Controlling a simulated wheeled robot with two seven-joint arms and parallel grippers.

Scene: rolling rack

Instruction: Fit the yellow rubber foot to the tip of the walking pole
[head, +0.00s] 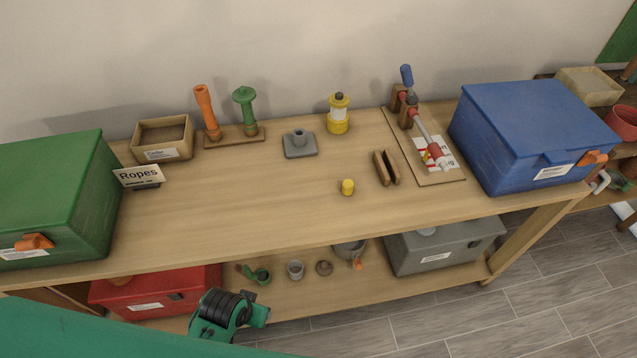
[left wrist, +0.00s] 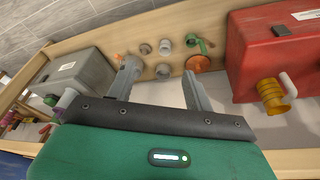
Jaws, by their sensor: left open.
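In the head view the yellow rubber foot (head: 347,187) stands upright near the middle of the tabletop. What looks like the walking pole (head: 423,126) lies slanted on a board at the right, in brown supports. Its blue end points to the wall and its red-banded, pale end towards the front edge. My left gripper (left wrist: 160,69) shows in the left wrist view, with its two grey fingers apart and nothing between them. It faces the lower shelf, which appears upside down there, away from the foot and pole. My right gripper is not in view.
A slotted brown block (head: 386,168) stands between the foot and the board (head: 448,180). A yellow lantern-like item (head: 338,118) and a grey socket (head: 300,145) stand behind. A green box (head: 60,190) and a blue box (head: 530,125) flank the tabletop (head: 240,215); its front middle is clear.

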